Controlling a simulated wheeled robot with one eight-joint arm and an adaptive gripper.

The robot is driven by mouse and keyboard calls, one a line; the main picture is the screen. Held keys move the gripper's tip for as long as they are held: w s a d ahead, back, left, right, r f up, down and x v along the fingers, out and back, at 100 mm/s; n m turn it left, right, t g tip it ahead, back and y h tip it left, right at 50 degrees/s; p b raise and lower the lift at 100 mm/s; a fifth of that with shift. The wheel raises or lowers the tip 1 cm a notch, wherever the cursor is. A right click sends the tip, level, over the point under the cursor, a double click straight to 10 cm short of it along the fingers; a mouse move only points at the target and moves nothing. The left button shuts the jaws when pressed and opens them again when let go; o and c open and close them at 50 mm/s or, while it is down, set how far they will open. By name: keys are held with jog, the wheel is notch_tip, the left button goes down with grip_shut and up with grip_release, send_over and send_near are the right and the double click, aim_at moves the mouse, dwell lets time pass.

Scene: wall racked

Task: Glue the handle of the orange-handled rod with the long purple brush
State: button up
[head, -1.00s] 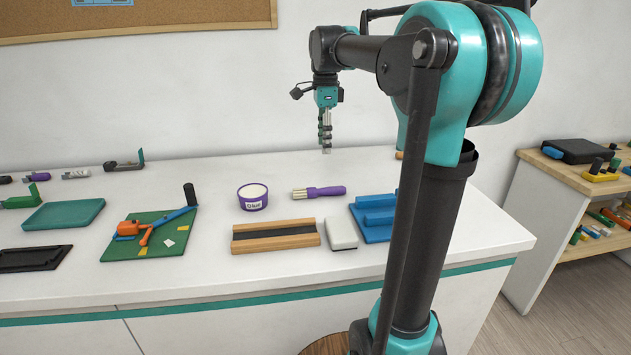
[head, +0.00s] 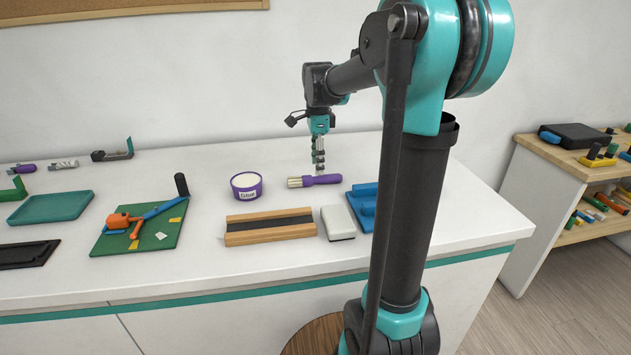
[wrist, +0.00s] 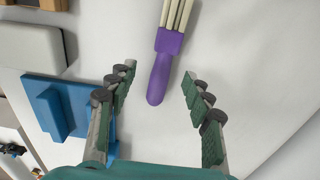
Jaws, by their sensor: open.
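The purple brush (head: 321,180) lies flat on the white counter, its pale bristles pointing left in the head view. In the wrist view its purple handle (wrist: 162,78) lies between the fingers, bristles toward the top edge. My gripper (head: 319,170) is open just above the handle, with nothing held; its two fingers (wrist: 158,76) are spread on either side. A purple-banded glue pot (head: 247,193) with pale contents stands left of the brush. An orange piece (head: 121,220) sits on a green board (head: 160,238) beside a blue arm; I cannot tell whether it is the orange-handled rod.
A wooden block with a dark strip (head: 270,227), a white-topped block (head: 338,222) and a blue holder (head: 362,205) stand in front of the brush. A teal tray (head: 50,207) and a black tray (head: 25,254) are at left. The counter behind the brush is clear.

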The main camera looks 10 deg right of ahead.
aim_at(315, 180)
jog(key=shift+w+f, duration=0.15)
jog(key=shift+f, duration=1.2)
jog(key=shift+w+f, duration=0.1)
jog(key=shift+f, duration=1.25)
grip_shut()
